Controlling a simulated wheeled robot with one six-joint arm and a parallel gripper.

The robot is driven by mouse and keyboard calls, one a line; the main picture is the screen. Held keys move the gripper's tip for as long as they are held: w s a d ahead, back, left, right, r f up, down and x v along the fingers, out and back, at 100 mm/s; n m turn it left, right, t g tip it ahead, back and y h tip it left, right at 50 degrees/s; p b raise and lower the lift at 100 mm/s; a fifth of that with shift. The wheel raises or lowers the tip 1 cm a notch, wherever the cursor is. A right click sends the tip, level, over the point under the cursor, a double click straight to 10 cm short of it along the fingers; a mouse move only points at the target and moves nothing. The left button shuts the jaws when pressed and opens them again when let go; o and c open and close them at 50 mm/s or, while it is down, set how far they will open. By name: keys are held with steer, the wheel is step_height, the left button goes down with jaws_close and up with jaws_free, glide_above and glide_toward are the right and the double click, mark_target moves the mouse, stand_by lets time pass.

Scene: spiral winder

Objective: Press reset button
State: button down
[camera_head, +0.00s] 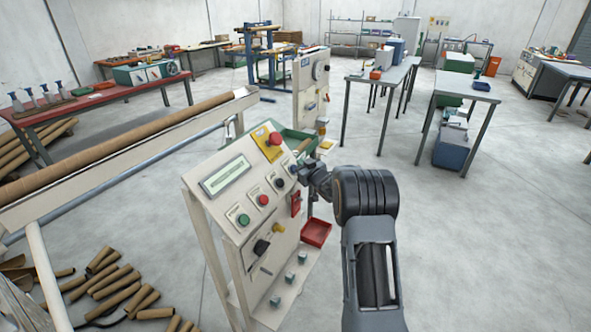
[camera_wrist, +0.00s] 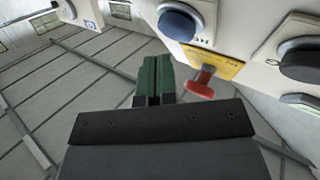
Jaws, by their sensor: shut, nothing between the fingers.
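The control panel (camera_head: 230,190) is a pale sloped machine face with a small display and several round buttons. It has a green button (camera_head: 243,219), a red button (camera_head: 263,199) and a dark button (camera_head: 280,183). In the wrist view a blue button (camera_wrist: 181,22) shows close beyond my fingertips, a little to their right, with a gap between. Its label is too small to read, so I cannot confirm which one is reset. My gripper (camera_head: 308,180) is beside the panel's right edge. In the wrist view its green fingertips (camera_wrist: 156,66) are together and empty.
A red mushroom knob (camera_head: 275,138) stands out on a yellow plate at the panel's top. A black rotary switch (camera_head: 261,247) and a red tray (camera_head: 315,232) are lower down. A long brown tube (camera_head: 120,147) runs at left.

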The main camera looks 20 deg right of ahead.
steer(key=shift+w+a+f, duration=0.1)
steer(key=shift+f, duration=0.05)
steer(key=shift+w+a+f+b, duration=0.15)
steer(key=shift+b, duration=0.3)
steer(key=shift+w+a+f+b, duration=0.25)
steer(key=shift+f+b, duration=0.05)
steer(key=shift+b, duration=0.1)
stand_by(0.8)
steer(key=shift+s+d+r, duration=0.1)
steer(key=shift+r, duration=0.05)
steer(key=shift+s+d+r+p, duration=0.35)
steer(key=shift+s+r+p, duration=0.05)
stand_by(0.4)
steer(key=shift+r, duration=0.1)
steer(key=s+d+r+p, duration=0.2)
steer(key=r, duration=0.1)
steer(key=shift+s+d, duration=0.3)
steer(key=shift+s, duration=0.1)
